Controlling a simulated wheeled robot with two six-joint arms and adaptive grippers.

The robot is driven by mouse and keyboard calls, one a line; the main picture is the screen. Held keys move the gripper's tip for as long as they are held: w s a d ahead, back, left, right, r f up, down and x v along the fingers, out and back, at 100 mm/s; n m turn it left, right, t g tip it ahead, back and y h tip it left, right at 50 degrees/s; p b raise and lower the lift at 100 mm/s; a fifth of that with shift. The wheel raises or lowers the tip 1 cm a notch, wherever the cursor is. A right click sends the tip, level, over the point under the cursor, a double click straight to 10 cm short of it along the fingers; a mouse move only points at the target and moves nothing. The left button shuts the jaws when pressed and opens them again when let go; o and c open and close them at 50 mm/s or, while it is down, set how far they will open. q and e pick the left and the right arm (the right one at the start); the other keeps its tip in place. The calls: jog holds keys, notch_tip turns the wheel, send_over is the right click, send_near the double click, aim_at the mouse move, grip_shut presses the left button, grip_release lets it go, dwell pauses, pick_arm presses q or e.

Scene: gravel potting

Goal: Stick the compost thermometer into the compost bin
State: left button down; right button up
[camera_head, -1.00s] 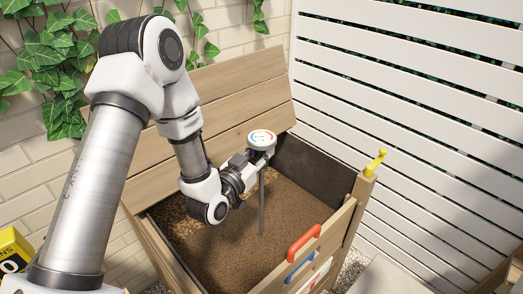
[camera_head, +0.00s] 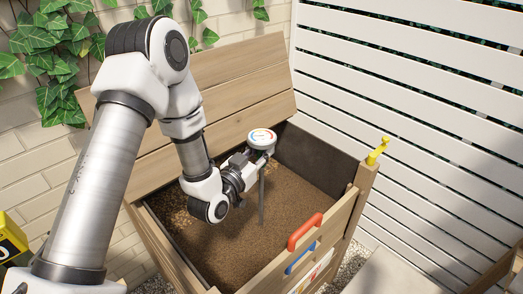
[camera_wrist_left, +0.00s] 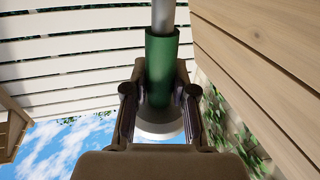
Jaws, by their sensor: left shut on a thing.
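The compost thermometer has a round white dial with coloured marks (camera_head: 262,139) and a thin grey stem (camera_head: 261,200) pointing straight down. My left gripper (camera_head: 257,160) is shut on it just below the dial. In the left wrist view the fingers hold its green sleeve (camera_wrist_left: 160,65) from both sides. The compost bin (camera_head: 160,245) is a wooden box with its lid (camera_head: 225,85) open, filled with brown compost (camera_head: 225,245). The stem stands over the middle of the compost, and its lower end seems to meet the surface; how deep it sits is unclear. My right gripper is not in view.
The bin's front board carries a red handle (camera_head: 304,232) and a blue handle (camera_head: 300,259). A yellow fitting (camera_head: 378,150) tops its right corner post. A white slatted fence (camera_head: 420,100) stands at the right, an ivy-covered brick wall (camera_head: 35,165) behind.

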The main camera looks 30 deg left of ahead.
aim_at(262, 177)
pick_arm(q)
jog(key=shift+w+f, duration=0.3)
jog(key=shift+w, duration=0.1)
jog(key=shift+f+b, duration=0.2)
jog(key=shift+b, duration=0.25)
jog(key=shift+s+f+b, duration=0.1)
jog(key=shift+f+b, duration=0.35)
jog(key=shift+f, duration=0.05)
jog(key=shift+f+b, duration=1.6)
jog(key=shift+f, duration=0.35)
jog(key=shift+f+b, duration=1.6)
jog(key=shift+f, duration=0.5)
